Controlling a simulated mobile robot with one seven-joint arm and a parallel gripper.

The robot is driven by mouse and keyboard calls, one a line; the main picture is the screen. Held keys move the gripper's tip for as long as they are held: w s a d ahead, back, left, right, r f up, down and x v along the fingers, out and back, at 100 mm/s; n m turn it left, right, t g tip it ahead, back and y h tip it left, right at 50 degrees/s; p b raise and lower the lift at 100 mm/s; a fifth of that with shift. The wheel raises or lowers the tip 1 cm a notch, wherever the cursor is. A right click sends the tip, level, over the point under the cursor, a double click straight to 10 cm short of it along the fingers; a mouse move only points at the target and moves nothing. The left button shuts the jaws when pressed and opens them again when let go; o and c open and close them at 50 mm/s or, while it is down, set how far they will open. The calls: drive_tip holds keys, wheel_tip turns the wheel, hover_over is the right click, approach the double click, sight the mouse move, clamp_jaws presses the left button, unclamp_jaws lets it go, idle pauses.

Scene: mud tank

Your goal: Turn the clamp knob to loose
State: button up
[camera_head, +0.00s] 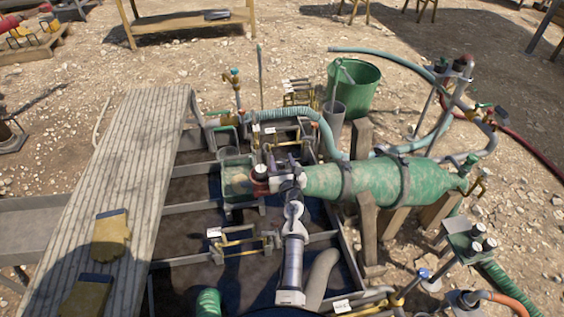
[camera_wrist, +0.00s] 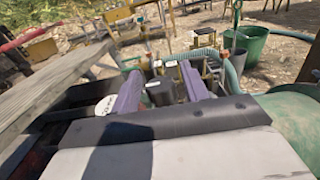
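My gripper (camera_head: 281,161), with purple fingers, is over the middle of the frame-covered tank, beside the green mottled cylinder (camera_head: 350,182). In the wrist view my gripper (camera_wrist: 162,84) has its fingers apart. A black block-like knob (camera_wrist: 160,93) shows between them, with a small gap on each side, and I cannot tell its depth. I cannot tell for sure whether it is the clamp knob. In the head view a dark knob with a pale top (camera_head: 260,171) stands on a red fitting just left of the fingers. The knob's turn position cannot be read.
A teal hose (camera_head: 320,128) and a green bucket (camera_head: 356,88) are behind. Brass-coloured valve frames (camera_head: 240,240) stand close around the arm.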

drive_tip(key=c, duration=0.8)
drive_tip(key=shift+o, duration=0.2)
drive_tip(key=shift+f+n+y+b, duration=0.15)
drive_tip(key=shift+n+y+b, duration=0.15)
drive_tip(key=shift+y+b, duration=0.2)
drive_tip(key=shift+d+f+n+g+y+b, duration=0.15)
drive_tip(key=shift+n+g+y+b, duration=0.35)
drive_tip(key=shift+n+y+b, duration=0.5)
drive_tip(key=n+g+y+b, duration=0.2)
drive_tip(key=y+b, duration=0.1)
drive_tip(key=n+g+y+b, duration=0.1)
drive_tip(key=n+y+b, duration=0.1)
drive_tip(key=y+b, duration=0.1)
drive_tip(key=shift+f+g+b, duration=0.1)
drive_tip(key=shift+g+b, duration=0.25)
drive_tip(key=shift+g, duration=0.05)
drive_tip(key=n+g+y+b, duration=0.3)
drive_tip(key=g+b, duration=0.1)
drive_tip(key=b, duration=0.3)
drive_tip(key=shift+n, duration=0.4)
drive_tip(key=g+b, duration=0.1)
drive_tip(key=n+g+y+b, duration=0.1)
drive_tip(key=b, duration=0.1)
drive_tip(key=shift+r+g+y, duration=0.2)
drive_tip(key=shift+g+y, duration=0.1)
drive_tip(key=shift+r+n+g, duration=0.1)
drive_tip(key=shift+n+g, duration=0.2)
drive_tip(key=shift+n, duration=0.1)
